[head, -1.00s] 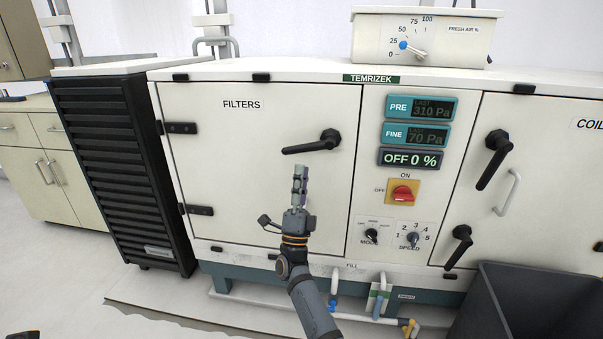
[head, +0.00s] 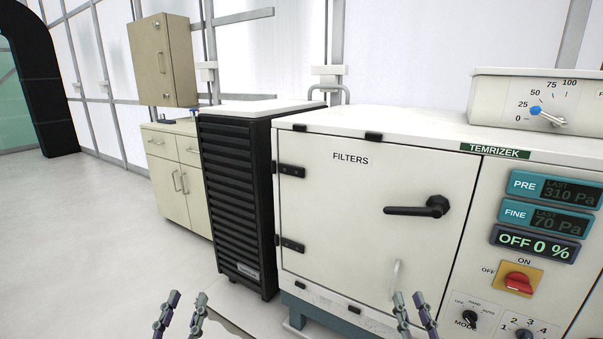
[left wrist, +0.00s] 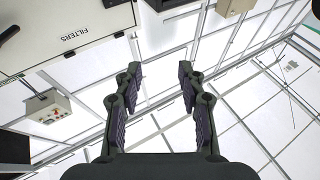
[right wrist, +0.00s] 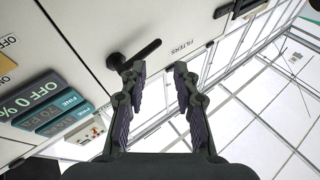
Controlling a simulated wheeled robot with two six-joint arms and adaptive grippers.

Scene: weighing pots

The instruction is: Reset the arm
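My left gripper (head: 184,303) is at the bottom of the head view, left of centre, with its two fingers apart and nothing between them. The left wrist view shows the same open fingers (left wrist: 160,85). My right gripper (head: 414,303) is at the bottom of the head view, in front of the lower part of the filters door (head: 345,220). In the right wrist view its fingers (right wrist: 160,80) are apart and empty. The black door handle (head: 418,210) is above the right gripper in the head view; the door is shut.
The cabinet's control panel (head: 560,250) has a red switch (head: 519,283) at the right. A black louvred unit (head: 232,200) stands left of the filters door, with beige drawers (head: 175,180) beyond. Open floor (head: 90,240) lies at the left.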

